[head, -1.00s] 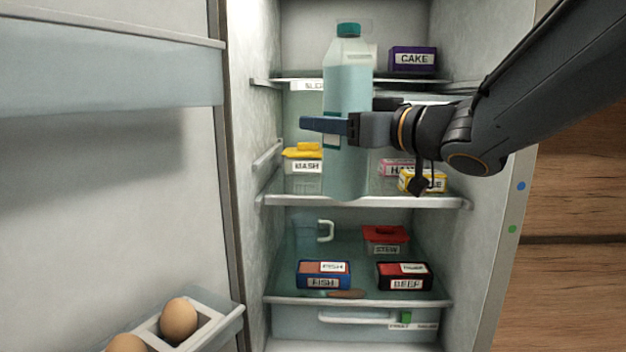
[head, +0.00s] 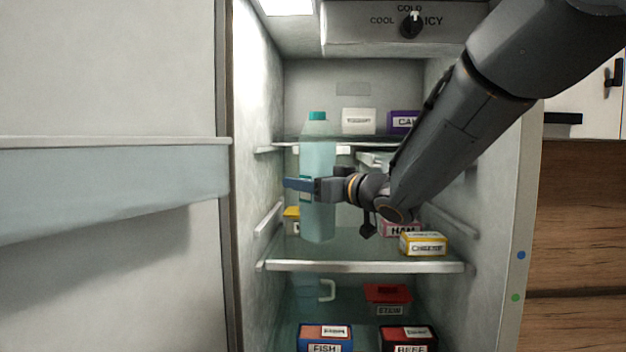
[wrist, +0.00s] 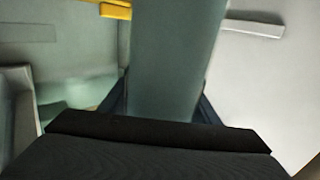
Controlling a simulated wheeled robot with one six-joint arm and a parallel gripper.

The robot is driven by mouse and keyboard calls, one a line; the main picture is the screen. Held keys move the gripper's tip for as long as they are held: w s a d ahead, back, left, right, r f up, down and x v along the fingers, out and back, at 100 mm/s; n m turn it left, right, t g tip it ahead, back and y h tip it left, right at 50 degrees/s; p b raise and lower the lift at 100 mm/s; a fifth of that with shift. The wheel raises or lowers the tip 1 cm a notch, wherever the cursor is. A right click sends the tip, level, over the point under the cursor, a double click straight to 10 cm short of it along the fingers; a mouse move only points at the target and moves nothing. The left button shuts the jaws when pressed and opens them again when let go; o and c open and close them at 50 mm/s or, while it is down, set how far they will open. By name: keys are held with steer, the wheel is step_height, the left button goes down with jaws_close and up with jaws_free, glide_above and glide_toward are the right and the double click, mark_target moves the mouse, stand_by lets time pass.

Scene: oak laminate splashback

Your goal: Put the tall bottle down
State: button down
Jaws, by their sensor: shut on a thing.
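The tall bottle (head: 318,158) is pale blue-green with a teal cap and stands upright inside the open fridge, at the left of the middle shelf (head: 365,266). My gripper (head: 303,186) is shut on the bottle around its middle, coming from the right. The bottle's base shows above the shelf's front edge; I cannot tell whether it touches the shelf. In the wrist view the bottle (wrist: 172,55) fills the centre between the fingers, and its lower end is hidden.
A yellow-lidded tub (head: 292,215) is left of the bottle. A ham box (head: 402,229) and a cheese box (head: 423,243) are at the shelf's right. The upper shelf (head: 300,149) holds a yogurt box (head: 359,121) and a cake box (head: 403,122). Fish (head: 325,338) and beef (head: 408,338) boxes are below.

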steer(key=shift+w+a+f+p, duration=0.3)
steer(key=shift+w+f+p, duration=0.4)
steer(key=shift+f, duration=0.1)
steer(key=shift+w+a+f+p, duration=0.25)
steer(key=shift+w+f+p, duration=0.35)
steer(key=shift+w+f, duration=0.15)
steer(key=shift+f, duration=0.25)
steer(key=c, duration=0.6)
jaws_free()
steer(key=shift+f, duration=0.1)
steer(key=shift+c, duration=0.2)
steer(key=shift+s, duration=0.1)
steer(key=b+v, duration=0.4)
steer(key=v, duration=0.8)
